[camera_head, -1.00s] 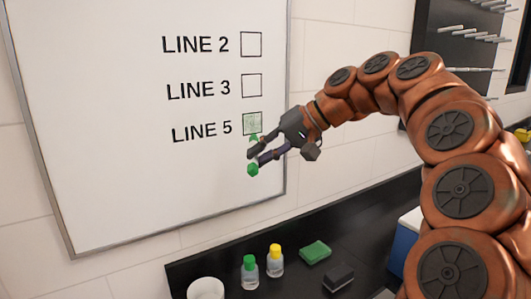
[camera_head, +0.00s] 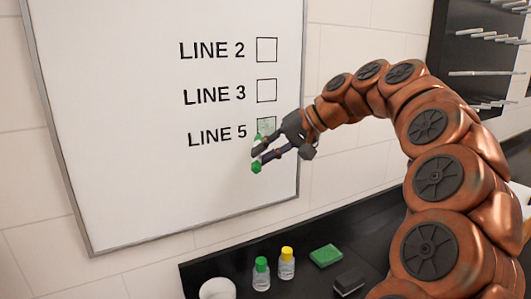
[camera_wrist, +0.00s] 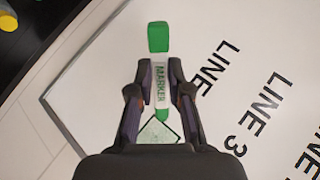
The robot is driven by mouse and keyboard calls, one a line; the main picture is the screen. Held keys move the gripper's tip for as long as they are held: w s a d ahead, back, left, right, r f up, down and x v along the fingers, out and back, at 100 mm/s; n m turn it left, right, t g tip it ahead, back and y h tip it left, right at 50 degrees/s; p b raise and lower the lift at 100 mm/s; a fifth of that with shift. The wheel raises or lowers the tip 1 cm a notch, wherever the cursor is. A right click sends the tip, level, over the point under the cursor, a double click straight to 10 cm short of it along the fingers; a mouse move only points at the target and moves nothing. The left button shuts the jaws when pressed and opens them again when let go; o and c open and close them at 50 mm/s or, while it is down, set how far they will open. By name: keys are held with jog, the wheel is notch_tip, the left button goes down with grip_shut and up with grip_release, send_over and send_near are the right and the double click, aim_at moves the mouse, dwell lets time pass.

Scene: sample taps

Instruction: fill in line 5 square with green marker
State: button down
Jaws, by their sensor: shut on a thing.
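My gripper (camera_head: 261,158) is shut on the green marker (camera_wrist: 160,72), which has a white body and green ends. In the wrist view, the fingers grip its middle and its lower green end is at the line 5 square (camera_wrist: 158,131). I cannot tell whether the end touches the board. In the head view, the line 5 square (camera_head: 266,125) has pale green marking inside and is partly hidden by my gripper. The green marker's outer end (camera_head: 256,167) shows below the fingers.
The whiteboard (camera_head: 120,120) also has empty line 2 (camera_head: 267,50) and line 3 (camera_head: 267,91) squares. On the dark counter below are a green-capped bottle (camera_head: 261,273), a yellow-capped bottle (camera_head: 287,263), a green sponge (camera_head: 326,256), a dark block (camera_head: 349,281) and a white cup (camera_head: 217,289).

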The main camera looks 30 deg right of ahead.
jog(key=shift+w, duration=0.75)
dwell(0.5)
jog(key=shift+d, duration=0.2)
jog(key=shift+d+r+p, duration=0.55)
jog(key=shift+d+p, duration=0.15)
jog(key=shift+d, duration=2.6)
jog(key=shift+a+b, duration=1)
jog(key=shift+a, duration=2.4)
jog(key=shift+r+p, duration=0.4)
jog(key=shift+r, duration=0.1)
jog(key=d+p, duration=0.1)
jog(key=d, duration=0.6)
jog(key=shift+s, duration=0.35)
